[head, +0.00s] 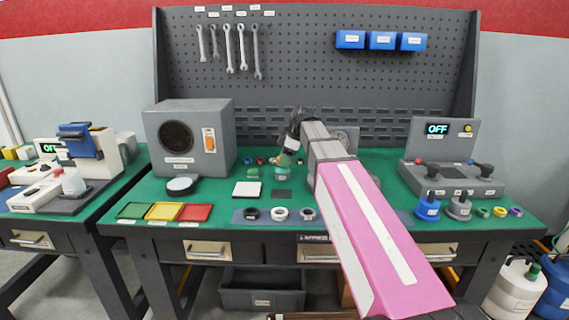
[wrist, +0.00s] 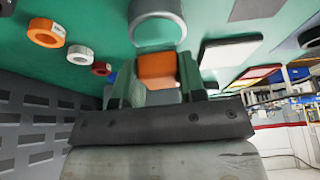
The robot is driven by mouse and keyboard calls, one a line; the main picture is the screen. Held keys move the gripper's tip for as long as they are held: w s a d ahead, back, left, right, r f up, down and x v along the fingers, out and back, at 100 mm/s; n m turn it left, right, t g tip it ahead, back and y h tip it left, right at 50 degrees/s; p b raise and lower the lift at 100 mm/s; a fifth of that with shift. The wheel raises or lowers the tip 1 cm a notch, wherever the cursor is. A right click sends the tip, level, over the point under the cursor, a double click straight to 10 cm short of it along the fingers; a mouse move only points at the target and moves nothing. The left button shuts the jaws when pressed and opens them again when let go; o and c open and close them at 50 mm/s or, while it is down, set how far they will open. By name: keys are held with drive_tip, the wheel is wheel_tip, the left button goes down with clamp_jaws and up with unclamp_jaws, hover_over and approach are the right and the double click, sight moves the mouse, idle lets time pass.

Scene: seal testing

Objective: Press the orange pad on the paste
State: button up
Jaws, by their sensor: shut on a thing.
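The orange pad (wrist: 157,66) is held between the two green fingers of my gripper (wrist: 156,92) in the wrist view. In the head view my gripper (head: 288,152) is over the back middle of the green bench top, and the pad is hard to make out there. A round, pale-rimmed cup (head: 282,174) stands just below the gripper. In the wrist view a grey ring-shaped rim (wrist: 181,20) with a green inside lies just beyond the pad. I cannot tell whether the pad touches it. The paste itself is not clearly visible.
A grey speaker box (head: 217,118) stands left, a control console (head: 448,178) right. Green, yellow and red trays (head: 165,212) lie front left.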

drive_tip(key=shift+r, duration=2.35)
